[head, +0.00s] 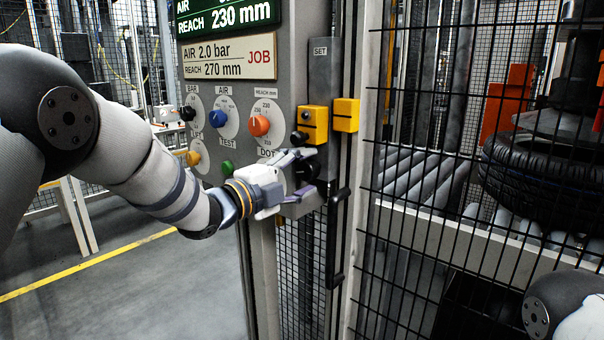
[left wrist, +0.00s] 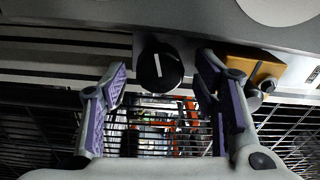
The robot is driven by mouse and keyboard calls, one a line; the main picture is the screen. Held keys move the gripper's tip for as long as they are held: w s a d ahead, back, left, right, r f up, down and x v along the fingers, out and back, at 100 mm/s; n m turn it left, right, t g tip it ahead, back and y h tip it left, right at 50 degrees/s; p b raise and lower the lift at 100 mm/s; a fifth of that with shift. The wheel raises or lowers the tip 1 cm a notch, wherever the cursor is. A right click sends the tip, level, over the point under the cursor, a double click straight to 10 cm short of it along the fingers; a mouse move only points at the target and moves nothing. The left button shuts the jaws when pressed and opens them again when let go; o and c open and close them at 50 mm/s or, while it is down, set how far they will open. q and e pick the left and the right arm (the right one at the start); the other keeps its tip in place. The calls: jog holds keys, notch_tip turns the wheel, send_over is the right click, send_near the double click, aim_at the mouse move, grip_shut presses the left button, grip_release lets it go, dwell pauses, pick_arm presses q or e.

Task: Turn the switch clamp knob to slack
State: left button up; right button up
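A round black knob (head: 306,169) sits low on the grey control panel (head: 232,80), and I take it for the clamp knob. Its own label is not readable. In the left wrist view the black knob (left wrist: 160,68) shows a white pointer line, close to upright in that picture. My left gripper (head: 299,174) is at the knob, with its fingers spread. In the left wrist view the purple-padded fingers of the left gripper (left wrist: 163,72) stand either side of the knob, with gaps visible between. My right gripper is out of view.
Orange (head: 259,125) and blue (head: 229,117) knobs sit up and left of the gripper. Yellow blocks (head: 312,124) are just above it. A black vertical handle (head: 337,240) stands close right. Wire mesh fencing covers the right side, with a tyre (head: 540,175) behind it.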

pick_arm(q)
jog(key=v, duration=1.2)
